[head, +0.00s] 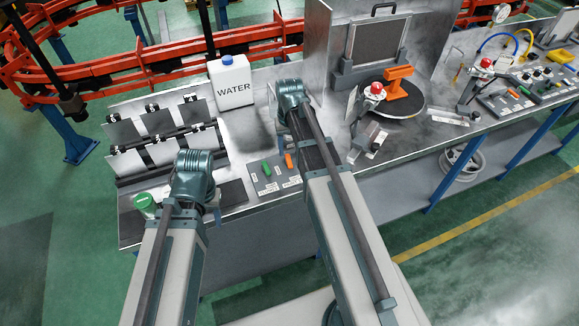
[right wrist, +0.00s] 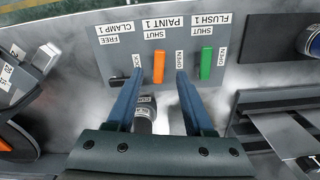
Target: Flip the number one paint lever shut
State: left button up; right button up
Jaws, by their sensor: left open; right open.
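The orange paint one lever (right wrist: 159,66) is on the grey panel (right wrist: 122,42) in the right wrist view, below its "SHUT" and "PAINT 1" labels. It lies lengthwise in line with "SHUT"; an "OPEN" label is to its right. The lever also shows in the head view (head: 288,160). My right gripper (right wrist: 159,76) is open, its two fingertips on either side of the lever's near end, with gaps visible. I cannot tell its height over the panel. My left gripper (head: 216,203) is mostly hidden behind its own wrist in the head view, low over the bench's left part.
The green flush one lever (right wrist: 206,63) stands close right of the right gripper's finger. A black clamp lever (right wrist: 116,82) is to the left. A water jug (head: 231,84), a green-lidded jar (head: 145,204) and a clip rack (head: 160,130) stand on the bench.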

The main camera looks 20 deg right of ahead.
aim_at(290, 163)
notch_tip(290, 163, down, 6)
jog(key=b, duration=0.5)
grip_shut()
